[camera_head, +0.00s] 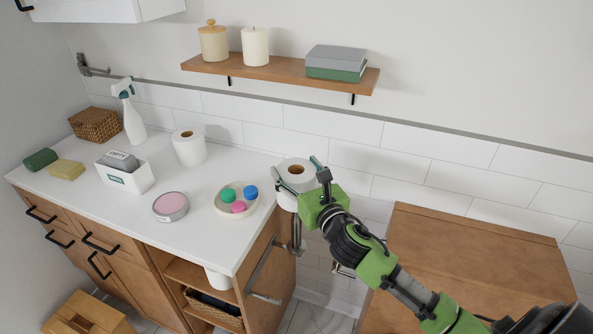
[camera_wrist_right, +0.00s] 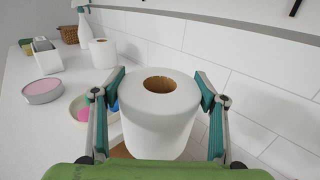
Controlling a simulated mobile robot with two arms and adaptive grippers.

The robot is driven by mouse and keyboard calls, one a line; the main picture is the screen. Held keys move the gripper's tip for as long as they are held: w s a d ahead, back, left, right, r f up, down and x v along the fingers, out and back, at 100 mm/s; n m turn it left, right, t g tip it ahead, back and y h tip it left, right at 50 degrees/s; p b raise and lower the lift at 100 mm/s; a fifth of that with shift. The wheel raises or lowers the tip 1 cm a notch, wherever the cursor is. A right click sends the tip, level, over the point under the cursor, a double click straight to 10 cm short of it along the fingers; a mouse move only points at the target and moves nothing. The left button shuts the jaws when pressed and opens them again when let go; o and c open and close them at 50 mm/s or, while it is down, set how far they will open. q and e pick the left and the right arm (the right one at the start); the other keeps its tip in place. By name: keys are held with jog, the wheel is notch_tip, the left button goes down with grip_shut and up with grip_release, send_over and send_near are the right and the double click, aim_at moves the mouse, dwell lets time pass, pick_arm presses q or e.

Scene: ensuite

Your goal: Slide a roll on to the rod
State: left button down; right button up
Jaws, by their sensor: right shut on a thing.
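A white paper roll (camera_head: 292,171) with a brown core is held upright between the fingers of my right gripper (camera_head: 297,176), just past the counter's right end. In the right wrist view the roll (camera_wrist_right: 158,125) sits between both teal finger pads, its hole facing up. A metal upright (camera_head: 297,232), which looks like the rod, shows below the roll beside the cabinet's end; its upper part is hidden, and I cannot tell whether the roll touches it. A second white roll (camera_head: 190,149) stands on the counter. My left gripper is not in view.
A round dish (camera_head: 222,210) with coloured balls, a pink-topped tin (camera_head: 170,206) and a spray bottle (camera_head: 131,115) stand on the white counter (camera_head: 110,210). A metal bar (camera_head: 262,268) runs along the cabinet's end. A wooden cabinet (camera_head: 480,260) stands right, and a shelf (camera_head: 270,70) hangs above.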

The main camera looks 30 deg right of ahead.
jog(key=shift+f+b, duration=1.55)
jog(key=shift+f, duration=0.85)
jog(key=o, duration=1.2)
jog(key=shift+o, duration=0.2)
jog(key=shift+s, duration=0.1)
jog(key=shift+s+f, duration=0.1)
jog(key=shift+s, duration=0.15)
jog(key=s, duration=1.1)
jog(key=shift+s+a, duration=0.2)
jog(key=shift+a, duration=0.1)
jog(key=shift+w+a, duration=0.1)
jog(key=shift+w, duration=0.05)
